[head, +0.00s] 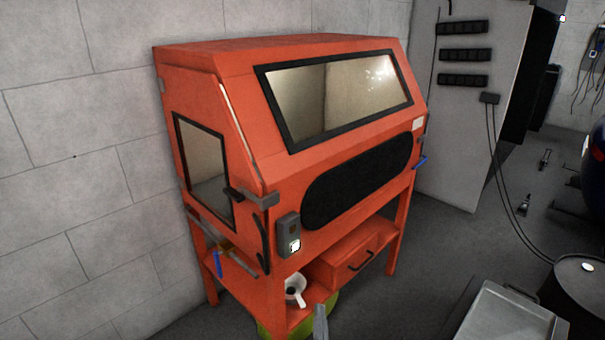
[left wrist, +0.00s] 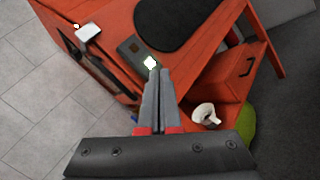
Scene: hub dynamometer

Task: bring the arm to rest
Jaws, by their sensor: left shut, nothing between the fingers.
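My left gripper (left wrist: 158,100) is shut and empty in the left wrist view. Its two grey fingers lie side by side, with red at their base. In the head view only the tip of my left gripper (head: 320,318) shows at the bottom edge, in front of the orange cabinet (head: 240,190). The cabinet has a sloped window, a dark oval panel and a side door with a window. My right gripper is in neither view.
A grey switch box (head: 288,236) is on the cabinet's front corner. A white funnel-like item (head: 295,290) sits on the lower shelf beside a drawer (head: 345,255). A green round object (head: 270,331) is below. A metal tray (head: 508,318) and dark drum (head: 580,285) stand at right.

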